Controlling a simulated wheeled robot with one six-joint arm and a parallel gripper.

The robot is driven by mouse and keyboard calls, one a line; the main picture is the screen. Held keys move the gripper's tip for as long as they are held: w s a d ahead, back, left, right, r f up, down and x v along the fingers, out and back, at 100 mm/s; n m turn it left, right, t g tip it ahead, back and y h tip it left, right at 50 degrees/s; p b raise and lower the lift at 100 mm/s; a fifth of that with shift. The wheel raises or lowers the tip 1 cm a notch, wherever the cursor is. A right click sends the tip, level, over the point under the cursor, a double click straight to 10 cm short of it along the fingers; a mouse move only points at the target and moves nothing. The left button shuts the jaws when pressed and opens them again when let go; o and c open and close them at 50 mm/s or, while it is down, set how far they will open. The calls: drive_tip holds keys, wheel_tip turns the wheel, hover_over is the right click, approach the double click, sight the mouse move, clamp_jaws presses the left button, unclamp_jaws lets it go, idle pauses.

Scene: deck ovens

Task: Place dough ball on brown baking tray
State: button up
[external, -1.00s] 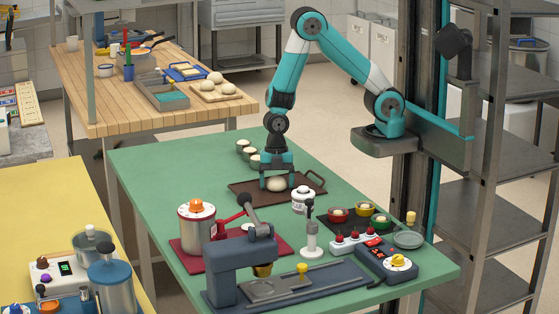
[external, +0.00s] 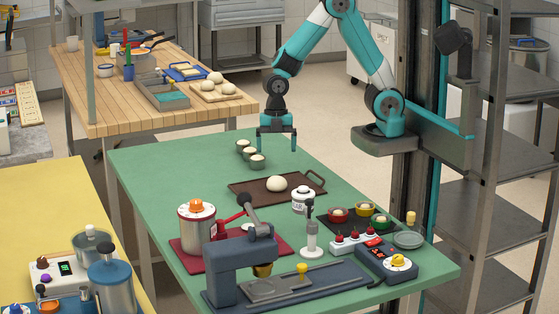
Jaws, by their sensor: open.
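A pale dough ball (external: 277,184) rests on the brown baking tray (external: 306,181), near the middle of it. The tray lies flat on the green table and has a handle at its right end. My gripper (external: 277,147) is open and empty, pointing down, above and behind the tray. It is clear of the dough ball, with a gap between them.
The green table (external: 160,165) is bare at the back left.

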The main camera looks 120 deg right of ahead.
drive_tip(key=s+a+r+m+y, duration=0.1)
drive_tip(key=s+a+r+m, duration=0.2)
drive_tip(key=s+a+r, duration=0.3)
drive_tip(key=s+a+r+m+y, duration=0.1)
drive_tip(key=s+a+r+m, duration=0.2)
drive_tip(key=s+a+r, duration=0.3)
drive_tip(key=s+a, duration=0.5)
drive_tip(key=a, duration=0.3)
drive_tip(key=shift+r+m+g+y, duration=0.3)
drive_tip(key=shift+r, duration=0.1)
drive_tip(key=shift+r+p, duration=0.45)
drive_tip(key=shift+p, duration=0.05)
